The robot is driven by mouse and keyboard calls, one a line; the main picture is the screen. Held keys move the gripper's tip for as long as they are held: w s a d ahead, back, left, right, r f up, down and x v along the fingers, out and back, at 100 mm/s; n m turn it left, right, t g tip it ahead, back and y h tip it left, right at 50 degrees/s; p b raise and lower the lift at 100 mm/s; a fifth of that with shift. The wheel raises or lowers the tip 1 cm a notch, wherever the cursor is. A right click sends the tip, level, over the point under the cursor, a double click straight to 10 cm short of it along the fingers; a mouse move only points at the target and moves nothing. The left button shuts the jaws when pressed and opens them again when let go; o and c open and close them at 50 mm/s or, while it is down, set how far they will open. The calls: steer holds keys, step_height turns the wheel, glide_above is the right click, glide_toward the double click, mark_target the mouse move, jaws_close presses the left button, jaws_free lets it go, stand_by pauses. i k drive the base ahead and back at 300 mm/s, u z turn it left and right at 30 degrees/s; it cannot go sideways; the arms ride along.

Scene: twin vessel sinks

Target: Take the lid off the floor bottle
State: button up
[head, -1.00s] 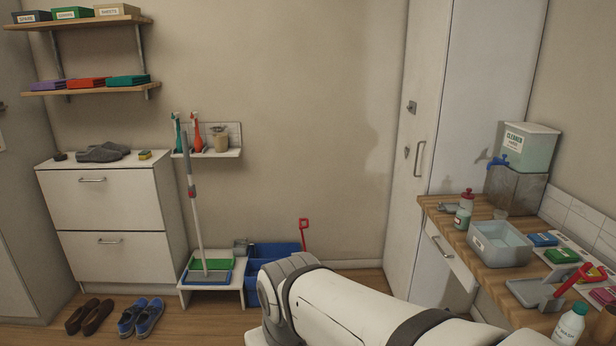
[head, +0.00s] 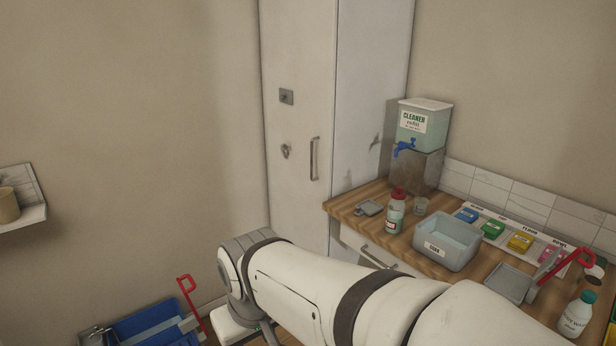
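Two bottles stand on the wooden counter in the head view. One is a pale bottle with a red cap (head: 396,212), left of the grey basin. The other is a pale bottle with a teal cap (head: 576,315), at the right front. Both stand upright with their caps on. Their labels are too small to read surely, so I cannot tell which is the floor bottle. My white arm crosses the lower middle of the view, but my gripper is not in view.
A tall white cabinet (head: 300,100) stands behind. A blue crate (head: 150,325) is at lower left.

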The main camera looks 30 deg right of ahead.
mark_target(398, 194)
steer(key=z, duration=0.95)
steer(key=i, duration=1.45)
steer(key=z, duration=0.75)
steer(key=k, duration=0.8)
steer(key=z, duration=0.15)
steer(key=i, duration=0.85)
steer(key=u, duration=0.1)
